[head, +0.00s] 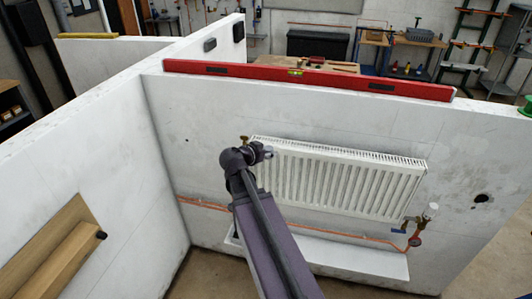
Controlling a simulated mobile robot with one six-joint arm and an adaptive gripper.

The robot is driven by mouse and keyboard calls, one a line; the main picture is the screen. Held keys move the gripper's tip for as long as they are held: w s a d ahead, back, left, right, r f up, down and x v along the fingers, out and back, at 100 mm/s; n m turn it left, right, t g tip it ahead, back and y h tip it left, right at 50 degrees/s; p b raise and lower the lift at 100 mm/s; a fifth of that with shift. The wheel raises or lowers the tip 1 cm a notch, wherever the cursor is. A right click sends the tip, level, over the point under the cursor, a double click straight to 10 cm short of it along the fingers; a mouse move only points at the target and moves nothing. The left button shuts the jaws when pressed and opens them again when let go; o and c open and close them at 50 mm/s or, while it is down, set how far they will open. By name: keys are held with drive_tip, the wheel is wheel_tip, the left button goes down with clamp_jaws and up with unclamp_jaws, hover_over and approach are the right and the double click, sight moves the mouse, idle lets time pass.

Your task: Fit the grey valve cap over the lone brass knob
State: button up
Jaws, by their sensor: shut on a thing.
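My gripper (259,151) is in front of the top left corner of the white radiator (335,178). It is shut on a small light-grey piece, which looks like the grey valve cap (268,155). The cap is small and partly hidden by the fingers. A small brass knob (244,139) shows just above and left of my gripper, by the radiator's top left end. In the picture the cap lies beside and a little below this knob. I cannot tell the depth gap between them.
Brass and copper valve fittings (420,219) sit at the radiator's lower right. A copper pipe (350,237) runs below the radiator, above a white ledge (330,255). A red spirit level (305,77) lies on the wall top. A wooden piece (52,250) is on the left wall.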

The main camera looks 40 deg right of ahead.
wheel_tip(320, 180, down, 7)
drive_tip(key=b, duration=0.7)
idle(0.6)
